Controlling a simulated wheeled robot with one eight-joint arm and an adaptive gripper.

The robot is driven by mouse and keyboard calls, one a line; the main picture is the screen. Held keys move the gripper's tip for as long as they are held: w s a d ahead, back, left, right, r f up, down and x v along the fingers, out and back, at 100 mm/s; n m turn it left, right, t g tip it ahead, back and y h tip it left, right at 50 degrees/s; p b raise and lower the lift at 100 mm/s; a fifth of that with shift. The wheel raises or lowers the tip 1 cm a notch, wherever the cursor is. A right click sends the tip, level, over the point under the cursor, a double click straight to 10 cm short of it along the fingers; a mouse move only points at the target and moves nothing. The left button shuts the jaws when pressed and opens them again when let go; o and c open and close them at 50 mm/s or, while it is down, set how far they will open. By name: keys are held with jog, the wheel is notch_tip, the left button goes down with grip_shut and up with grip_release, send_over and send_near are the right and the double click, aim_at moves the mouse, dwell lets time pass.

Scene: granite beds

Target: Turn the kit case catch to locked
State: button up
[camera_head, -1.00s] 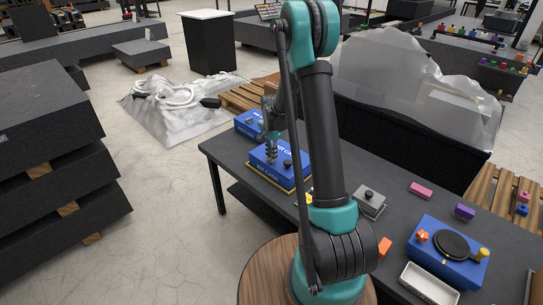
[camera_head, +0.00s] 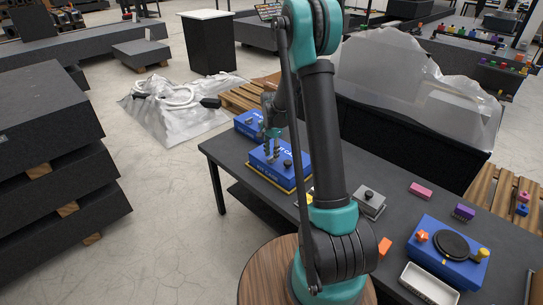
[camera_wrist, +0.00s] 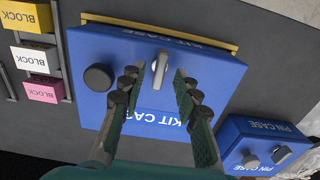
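The blue kit case (camera_head: 291,178) lies on the dark table, left of my arm's column. In the wrist view the kit case (camera_wrist: 215,62) fills the middle, with a grey metal catch (camera_wrist: 160,70) and a round black knob (camera_wrist: 98,77) on its lid. The catch bar points nearly up and down in that view. My gripper (camera_wrist: 164,76) is open over the lid, one finger on each side of the catch, with visible gaps. In the head view my gripper (camera_head: 272,153) stands low over the case; the catch is hard to make out there.
A blue pin case (camera_wrist: 236,135) sits beside the kit case. A rack of yellow, white and pink blocks (camera_wrist: 28,57) is on its other side in the wrist view. A grey box with a knob (camera_head: 368,203) and a blue device with a black disc (camera_head: 440,262) stand further right.

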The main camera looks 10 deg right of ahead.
notch_tip(320, 180, up, 11)
jog(key=shift+f, duration=0.15)
dwell(0.4)
